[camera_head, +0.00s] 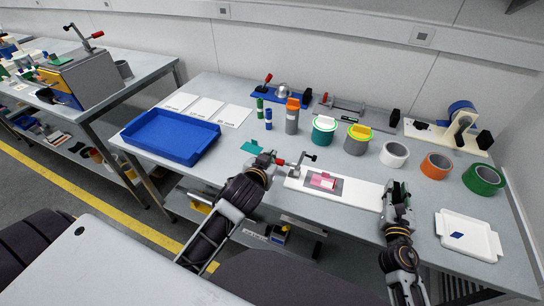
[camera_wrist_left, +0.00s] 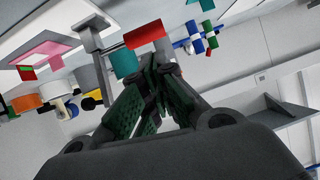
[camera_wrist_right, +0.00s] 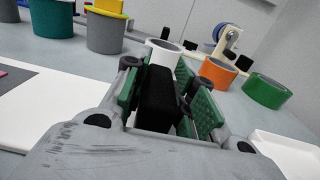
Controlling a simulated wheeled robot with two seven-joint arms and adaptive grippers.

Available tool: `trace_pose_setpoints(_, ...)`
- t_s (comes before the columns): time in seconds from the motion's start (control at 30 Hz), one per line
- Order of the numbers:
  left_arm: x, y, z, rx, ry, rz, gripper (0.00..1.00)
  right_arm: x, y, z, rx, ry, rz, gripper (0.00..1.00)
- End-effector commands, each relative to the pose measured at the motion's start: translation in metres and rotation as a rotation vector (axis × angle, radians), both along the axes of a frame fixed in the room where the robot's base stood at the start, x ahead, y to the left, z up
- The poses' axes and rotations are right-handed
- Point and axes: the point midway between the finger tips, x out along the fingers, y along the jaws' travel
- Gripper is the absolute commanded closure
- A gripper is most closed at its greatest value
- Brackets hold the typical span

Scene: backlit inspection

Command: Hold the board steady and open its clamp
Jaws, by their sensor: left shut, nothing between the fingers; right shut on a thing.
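The white board (camera_head: 361,194) lies flat on the bench, with a pink piece (camera_head: 322,181) on a dark grey pad in its middle. The metal clamp (camera_head: 301,163) stands at its left end, its red handle (camera_head: 280,161) pointing left. My left gripper (camera_head: 266,160) is shut and empty just left of the handle. In the left wrist view the red handle (camera_wrist_left: 144,36) shows just beyond the fingertips; contact cannot be told. My right gripper (camera_head: 396,188) is at the board's right end, shut on a black block (camera_wrist_right: 158,100). The board (camera_wrist_right: 45,115) also shows in the right wrist view.
A blue tray (camera_head: 150,149) is at the left and a white tray (camera_head: 488,250) at the front right. Tape rolls, including an orange one (camera_head: 436,165), and tubs stand behind the board.

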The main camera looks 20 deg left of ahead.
Motion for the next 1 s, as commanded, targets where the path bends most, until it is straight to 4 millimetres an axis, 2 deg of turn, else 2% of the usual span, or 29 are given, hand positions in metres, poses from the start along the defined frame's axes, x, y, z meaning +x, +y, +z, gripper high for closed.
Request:
trace_pose_setpoints(0.3, -0.021, -0.002, 0.009, 0.000, 0.000, 0.001, 1.00, -0.001, -0.001, -0.004, 0.000, 0.006, -0.001, 1.00)
trace_pose_setpoints(0.8, -0.023, -0.002, 0.011, 0.000, 0.000, 0.001, 1.00, -0.001, -0.001, -0.004, 0.000, 0.006, -0.001, 1.00)
trace_pose_setpoints(0.83, -0.023, -0.002, 0.011, 0.000, 0.000, 0.001, 1.00, -0.001, -0.001, -0.004, 0.000, 0.006, -0.001, 0.71)
trace_pose_setpoints(1.0, -0.023, -0.002, 0.011, 0.000, 0.000, 0.001, 1.00, 0.000, 0.000, -0.003, 0.000, 0.004, -0.001, 0.49)
